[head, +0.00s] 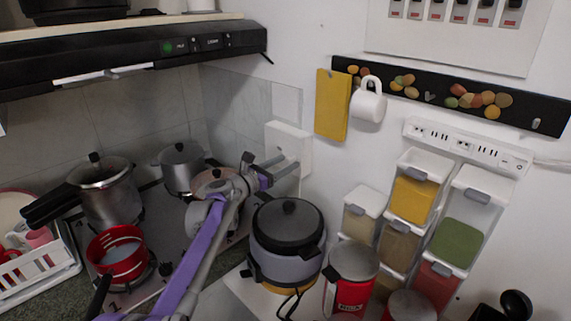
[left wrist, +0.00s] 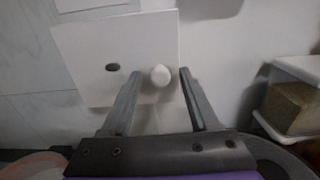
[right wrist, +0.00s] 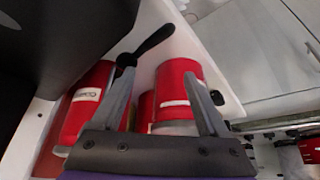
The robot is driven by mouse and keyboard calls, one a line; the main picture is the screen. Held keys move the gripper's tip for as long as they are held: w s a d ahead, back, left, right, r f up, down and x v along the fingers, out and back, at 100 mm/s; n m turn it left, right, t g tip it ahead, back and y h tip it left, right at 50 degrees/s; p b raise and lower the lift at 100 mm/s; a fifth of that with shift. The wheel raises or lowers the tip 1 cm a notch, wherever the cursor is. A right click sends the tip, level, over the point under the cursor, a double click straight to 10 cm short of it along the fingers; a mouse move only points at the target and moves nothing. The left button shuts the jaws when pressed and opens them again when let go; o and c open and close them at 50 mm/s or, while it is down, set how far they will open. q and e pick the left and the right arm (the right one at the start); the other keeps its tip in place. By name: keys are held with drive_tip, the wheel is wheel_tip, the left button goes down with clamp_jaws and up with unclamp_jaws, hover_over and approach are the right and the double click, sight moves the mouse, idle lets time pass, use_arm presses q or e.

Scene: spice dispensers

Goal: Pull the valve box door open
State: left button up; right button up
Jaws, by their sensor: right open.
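The valve box (head: 290,137) is a small white box on the wall, right of the stove corner. In the left wrist view its white door (left wrist: 85,55) has a dark oval spot and a round white knob (left wrist: 160,75). The door looks shut, though its edges are partly hidden. My left gripper (head: 281,168) is in front of the box. In the left wrist view, the open fingers of my left gripper (left wrist: 160,73) lie on either side of the knob; contact cannot be told. My right gripper (right wrist: 158,75) is open and empty, near red canisters (right wrist: 178,90).
A black-lidded cooker (head: 288,225) stands below the box. Pots, including a pressure cooker (head: 105,190), stand on the stove at left. A white mug (head: 368,103) and yellow board (head: 332,105) hang right of the box. Spice dispensers (head: 412,198) crowd the right wall.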

use_arm(q)
clamp_jaws()
idle(1.3)
